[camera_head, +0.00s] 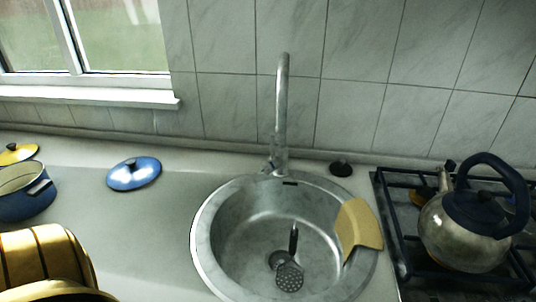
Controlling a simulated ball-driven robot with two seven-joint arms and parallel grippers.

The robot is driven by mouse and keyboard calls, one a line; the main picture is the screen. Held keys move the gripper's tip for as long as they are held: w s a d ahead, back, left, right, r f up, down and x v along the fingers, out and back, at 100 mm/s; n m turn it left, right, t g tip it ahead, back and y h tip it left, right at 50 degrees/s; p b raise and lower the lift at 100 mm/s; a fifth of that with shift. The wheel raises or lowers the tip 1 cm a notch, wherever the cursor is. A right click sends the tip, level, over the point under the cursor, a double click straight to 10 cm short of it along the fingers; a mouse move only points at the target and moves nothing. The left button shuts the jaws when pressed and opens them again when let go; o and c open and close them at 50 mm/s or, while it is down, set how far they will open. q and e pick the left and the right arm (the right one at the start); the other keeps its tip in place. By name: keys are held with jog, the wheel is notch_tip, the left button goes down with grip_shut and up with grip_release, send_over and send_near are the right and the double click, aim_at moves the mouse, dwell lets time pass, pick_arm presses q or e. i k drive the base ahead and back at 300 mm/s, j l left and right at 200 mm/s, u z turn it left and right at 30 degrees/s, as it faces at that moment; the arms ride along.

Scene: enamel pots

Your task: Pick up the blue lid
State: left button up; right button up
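The blue lid (134,174) lies on the grey counter at the left, with a dark knob on top. It is apart from the blue pot (24,191), which stands uncovered at the far left edge and is partly cut off. A yellow lid (17,153) lies behind the blue pot near the window wall. Neither of my grippers shows in the head view.
A round metal sink (205,228) with a tall faucet (282,115) is set in the counter. A tan piece (357,227) rests on its right rim. A kettle (468,222) stands on the stove at the right. A yellow ribbed object (45,262) fills the lower left.

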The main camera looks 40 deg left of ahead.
aim_at(131, 173)
jog(key=u, duration=2.3)
